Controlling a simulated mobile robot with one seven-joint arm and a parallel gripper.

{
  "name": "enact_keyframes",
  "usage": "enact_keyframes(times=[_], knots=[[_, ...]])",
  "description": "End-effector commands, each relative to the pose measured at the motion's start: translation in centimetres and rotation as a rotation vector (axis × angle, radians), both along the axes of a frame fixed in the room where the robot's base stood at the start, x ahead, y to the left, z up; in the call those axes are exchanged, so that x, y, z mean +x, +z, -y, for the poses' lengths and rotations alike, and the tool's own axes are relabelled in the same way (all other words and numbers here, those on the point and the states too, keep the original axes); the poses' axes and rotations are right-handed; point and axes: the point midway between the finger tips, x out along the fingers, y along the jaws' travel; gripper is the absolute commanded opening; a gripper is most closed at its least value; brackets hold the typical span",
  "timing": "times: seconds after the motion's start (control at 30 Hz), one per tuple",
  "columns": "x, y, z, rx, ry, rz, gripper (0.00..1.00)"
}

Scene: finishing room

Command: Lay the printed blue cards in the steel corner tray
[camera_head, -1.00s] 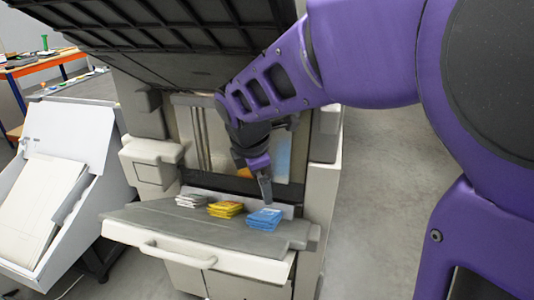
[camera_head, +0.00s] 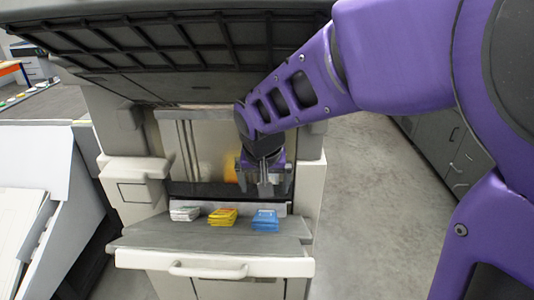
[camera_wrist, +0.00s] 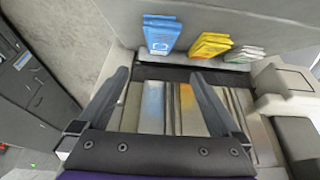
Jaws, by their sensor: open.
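The blue cards (camera_head: 265,220) lie in a small stack at the right end of a row on the grey shelf of a machine. They also show near the top of the wrist view (camera_wrist: 161,34). My gripper (camera_head: 266,190) is above and behind the blue stack, apart from it. Its two fingers are spread with nothing between them, as the wrist view also shows (camera_wrist: 158,80). I cannot make out the steel corner tray for certain in either view.
Yellow cards (camera_head: 222,217) and white cards (camera_head: 185,213) lie left of the blue ones. The machine's raised dark lid (camera_head: 190,45) hangs above my arm. A drawer front with a handle (camera_head: 208,270) is below the shelf. Grey cabinets (camera_head: 440,150) stand right, beyond clear floor (camera_head: 360,210).

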Motion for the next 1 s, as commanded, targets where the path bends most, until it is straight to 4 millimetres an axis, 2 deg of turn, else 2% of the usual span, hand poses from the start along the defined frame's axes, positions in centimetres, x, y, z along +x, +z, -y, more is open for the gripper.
enact_keyframes(times=[0.5, 0.87, 1.0], knots=[[3.8, -9.8, 0.2, 0.001, -0.007, -0.002, 1.0], [4.7, -12.0, 0.2, 0.002, -0.007, -0.001, 1.0], [5.0, -14.1, 0.3, 0.001, -0.006, -0.003, 1.0]])
